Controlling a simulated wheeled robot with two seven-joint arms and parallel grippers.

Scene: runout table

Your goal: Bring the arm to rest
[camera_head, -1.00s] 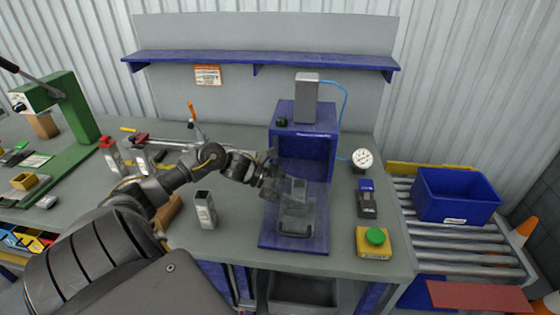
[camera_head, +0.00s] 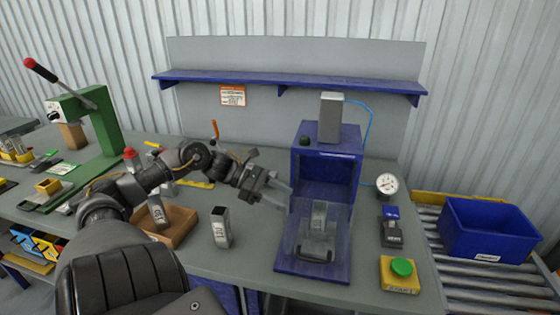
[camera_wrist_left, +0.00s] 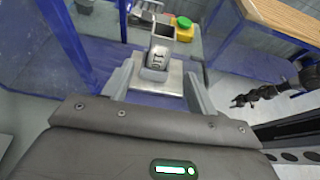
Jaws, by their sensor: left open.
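My left arm reaches in from the left in the head view. Its gripper (camera_head: 274,192) is above the bench, just left of the blue press-like fixture (camera_head: 325,150). The left gripper is open and empty, its two fingers apart in the left wrist view (camera_wrist_left: 158,90). A grey part (camera_head: 319,215) stands in a metal holder (camera_head: 317,250) on the fixture's base. That part also shows beyond the fingers in the left wrist view (camera_wrist_left: 160,52), with dark print on it. The gripper is apart from it. My right gripper is not seen in the head view.
A grey block (camera_head: 221,228) stands on the bench beside a wooden tray (camera_head: 178,226). A green button box (camera_head: 400,275), a gauge (camera_head: 387,184) and a small device (camera_head: 391,230) are at the right. A blue bin (camera_head: 488,230) sits on rollers. A green press (camera_head: 105,125) stands left.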

